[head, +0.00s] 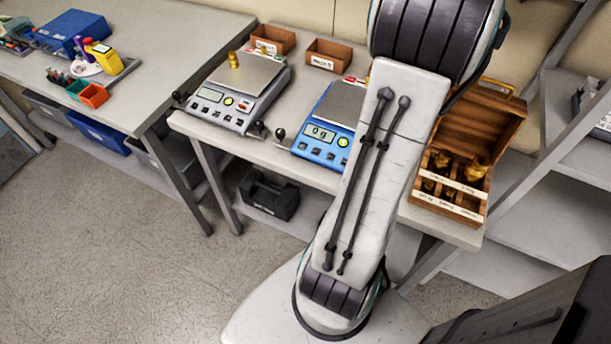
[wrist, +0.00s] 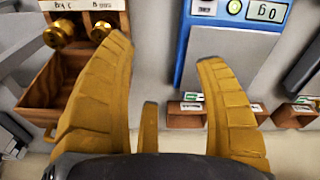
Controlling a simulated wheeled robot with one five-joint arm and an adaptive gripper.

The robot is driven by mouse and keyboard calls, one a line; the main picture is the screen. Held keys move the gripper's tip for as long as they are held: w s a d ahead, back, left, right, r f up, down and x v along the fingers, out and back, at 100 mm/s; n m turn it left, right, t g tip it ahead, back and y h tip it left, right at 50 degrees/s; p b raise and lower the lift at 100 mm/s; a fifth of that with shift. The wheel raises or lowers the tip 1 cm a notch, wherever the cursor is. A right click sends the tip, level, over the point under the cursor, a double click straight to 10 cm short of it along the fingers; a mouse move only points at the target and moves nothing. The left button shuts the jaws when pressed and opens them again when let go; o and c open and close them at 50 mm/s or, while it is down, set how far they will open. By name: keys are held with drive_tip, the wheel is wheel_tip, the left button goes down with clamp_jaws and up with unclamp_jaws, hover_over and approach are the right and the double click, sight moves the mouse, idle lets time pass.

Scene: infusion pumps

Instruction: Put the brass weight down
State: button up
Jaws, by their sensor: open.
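A small brass weight (head: 234,60) stands on the pan of the grey scale (head: 220,108) in the head view. More brass weights (head: 474,170) sit in the compartments of the open wooden box (head: 480,125) at the right; two of them (wrist: 60,34) show in the wrist view. The blue scale (head: 318,148) reads 0 g; its bare pan (wrist: 232,62) shows in the wrist view. My gripper (wrist: 170,54) is open, with nothing seen between its fingers, between the box and the blue scale in the picture. In the head view my arm hides it and part of the blue scale.
A black carrier (head: 268,195) is on the shelf below. Another table (head: 135,95) at the left holds a blue case (head: 75,30) and coloured items.

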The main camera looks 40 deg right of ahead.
drive_tip(key=w+a+r+n+t, duration=0.1)
drive_tip(key=w+a+n, duration=0.25)
drive_tip(key=a, duration=0.95)
drive_tip(key=w+a+r+n+t, duration=0.1)
drive_tip(key=w+a+r+n, duration=0.3)
drive_tip(key=a, duration=1)
drive_tip(key=s+a+f+n+t+y, duration=0.1)
drive_tip(key=s+a+f+n, duration=0.1)
drive_tip(key=a+f, duration=0.3)
drive_tip(key=s+a, duration=0.1)
drive_tip(key=a, duration=0.3)
drive_tip(key=shift+s+a+t, duration=0.2)
drive_tip(key=shift+s+t, duration=0.1)
drive_tip(key=shift+s, duration=0.1)
